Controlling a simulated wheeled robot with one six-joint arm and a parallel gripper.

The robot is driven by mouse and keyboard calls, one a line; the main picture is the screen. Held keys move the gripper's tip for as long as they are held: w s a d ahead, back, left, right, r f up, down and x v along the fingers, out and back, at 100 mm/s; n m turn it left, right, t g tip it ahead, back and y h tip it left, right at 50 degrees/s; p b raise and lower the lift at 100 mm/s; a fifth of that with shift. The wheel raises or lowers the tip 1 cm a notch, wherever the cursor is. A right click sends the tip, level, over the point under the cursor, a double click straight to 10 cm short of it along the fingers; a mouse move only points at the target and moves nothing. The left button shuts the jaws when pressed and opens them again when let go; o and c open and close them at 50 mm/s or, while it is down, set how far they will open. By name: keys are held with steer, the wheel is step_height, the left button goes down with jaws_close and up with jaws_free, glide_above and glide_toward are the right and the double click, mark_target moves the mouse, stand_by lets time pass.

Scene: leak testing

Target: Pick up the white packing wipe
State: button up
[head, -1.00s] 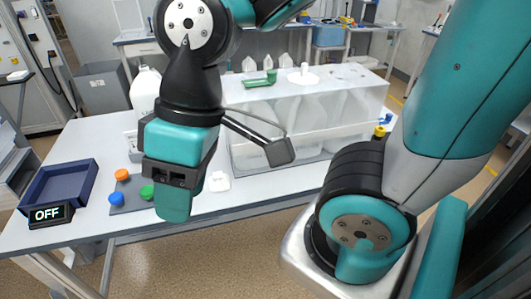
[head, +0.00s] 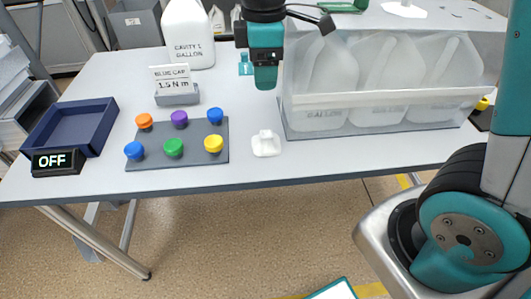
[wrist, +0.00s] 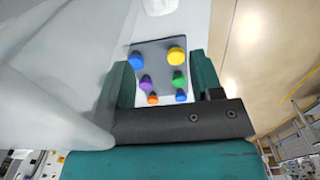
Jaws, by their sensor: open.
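A small crumpled white packing wipe (head: 266,143) lies on the table (head: 315,168), right of the grey cap board and in front of the tank's left end. A white shape at the top edge of the wrist view (wrist: 158,6) looks like the same wipe, partly cut off. My gripper (head: 265,78) is in the air above and behind the wipe in the head view, apart from it. In the wrist view my gripper (wrist: 161,65) shows its two teal fingers wide apart with nothing held between them.
A grey board (head: 187,155) with several coloured caps lies left of the wipe. The clear tank (head: 380,115) holding white bottles stands close on the right. A white jug (head: 188,38), label stand (head: 177,97), blue tray (head: 108,106) and OFF display (head: 59,162) stand further left.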

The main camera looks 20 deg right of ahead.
mark_target(264, 133)
step_height(264, 133, down, 17)
steer(key=shift+r, duration=0.1)
stand_by(0.4)
steer(key=c, duration=1)
